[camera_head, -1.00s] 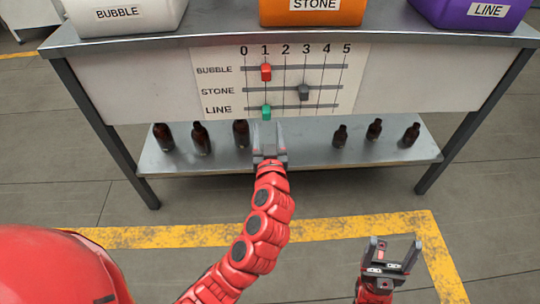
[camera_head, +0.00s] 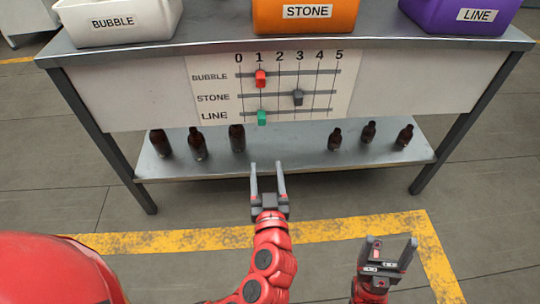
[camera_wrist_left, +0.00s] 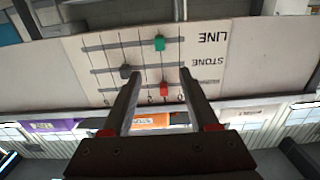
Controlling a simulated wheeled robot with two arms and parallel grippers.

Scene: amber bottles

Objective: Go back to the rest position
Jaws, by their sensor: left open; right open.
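My left gripper (camera_head: 267,178) is open and empty in the head view, in front of the lower shelf and apart from the slider board. Its two fingers also show in the left wrist view (camera_wrist_left: 158,100), with the board seen upside down beyond them. My right gripper (camera_head: 388,252) is open and empty at the lower right, over the floor. The slider board (camera_head: 215,64) has a red slider (camera_head: 260,79) at 1 on BUBBLE, a grey slider (camera_head: 297,97) at 3 on STONE and a green slider (camera_head: 262,117) at 1 on LINE.
Several dark bottles (camera_head: 197,144) stand on the lower shelf (camera_head: 285,143) in two groups. A white BUBBLE bin (camera_head: 140,30), an orange STONE bin (camera_head: 306,26) and a purple LINE bin (camera_head: 440,16) stand on top. Open floor with yellow lines (camera_head: 180,238) lies in front.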

